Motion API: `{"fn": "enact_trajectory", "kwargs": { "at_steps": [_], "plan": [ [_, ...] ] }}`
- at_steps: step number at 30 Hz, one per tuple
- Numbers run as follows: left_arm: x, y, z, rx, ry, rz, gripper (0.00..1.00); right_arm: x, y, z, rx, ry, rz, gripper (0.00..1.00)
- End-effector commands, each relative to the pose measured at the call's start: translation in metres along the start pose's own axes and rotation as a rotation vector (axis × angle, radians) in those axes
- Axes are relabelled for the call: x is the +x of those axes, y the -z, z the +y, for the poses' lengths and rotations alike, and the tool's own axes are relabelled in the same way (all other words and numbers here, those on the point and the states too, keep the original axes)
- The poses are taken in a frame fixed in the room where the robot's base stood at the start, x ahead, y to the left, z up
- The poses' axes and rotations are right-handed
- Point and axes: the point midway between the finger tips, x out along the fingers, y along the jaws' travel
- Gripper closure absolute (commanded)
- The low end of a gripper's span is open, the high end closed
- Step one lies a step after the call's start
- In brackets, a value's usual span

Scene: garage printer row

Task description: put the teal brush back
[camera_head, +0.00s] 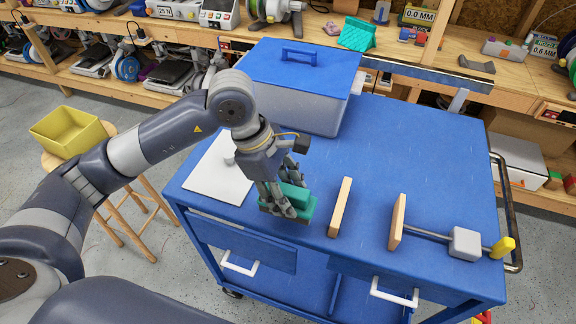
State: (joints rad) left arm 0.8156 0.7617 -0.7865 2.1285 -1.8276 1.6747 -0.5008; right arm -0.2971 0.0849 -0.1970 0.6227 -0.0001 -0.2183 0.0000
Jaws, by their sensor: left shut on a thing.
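I cannot tell whether the brush touches the cart top. Two upright wooden pieces, one (340,207) just right of the brush and one (397,222) farther right, stand apart with bare blue surface between them. My right gripper is not in view.
A grey bin with a blue lid (300,68) stands behind the gripper. A white sheet (218,172) lies left of it. A rod with a grey block (465,243) and yellow end (502,247) lies at right. A yellow bin (68,131) sits on a stool. The cart's back right is clear.

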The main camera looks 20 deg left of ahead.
Motion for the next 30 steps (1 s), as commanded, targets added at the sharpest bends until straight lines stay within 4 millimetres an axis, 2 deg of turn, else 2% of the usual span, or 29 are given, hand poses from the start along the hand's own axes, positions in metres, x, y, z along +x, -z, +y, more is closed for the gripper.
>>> {"fn": "enact_trajectory", "kwargs": {
  "at_steps": [1, 6, 12, 17, 24, 30],
  "plan": [
    [-0.004, 0.002, 0.012, -0.006, 0.002, -0.002, 0.78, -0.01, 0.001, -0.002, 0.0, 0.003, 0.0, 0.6],
    [-0.002, 0.015, 0.05, -0.003, 0.002, -0.003, 0.78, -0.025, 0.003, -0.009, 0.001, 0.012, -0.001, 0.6],
    [0.002, 0.027, 0.082, 0.0, 0.001, -0.003, 0.78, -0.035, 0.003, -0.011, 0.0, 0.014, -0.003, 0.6],
    [0.005, 0.031, 0.09, 0.003, 0.002, -0.002, 0.78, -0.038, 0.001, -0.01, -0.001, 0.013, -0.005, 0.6],
    [0.032, 0.04, 0.088, 0.001, 0.004, -0.003, 0.78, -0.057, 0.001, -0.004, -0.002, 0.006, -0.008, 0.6],
    [0.038, 0.043, 0.088, 0.004, 0.0, -0.003, 0.78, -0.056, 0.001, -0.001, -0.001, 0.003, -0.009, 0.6]
  ]
}}
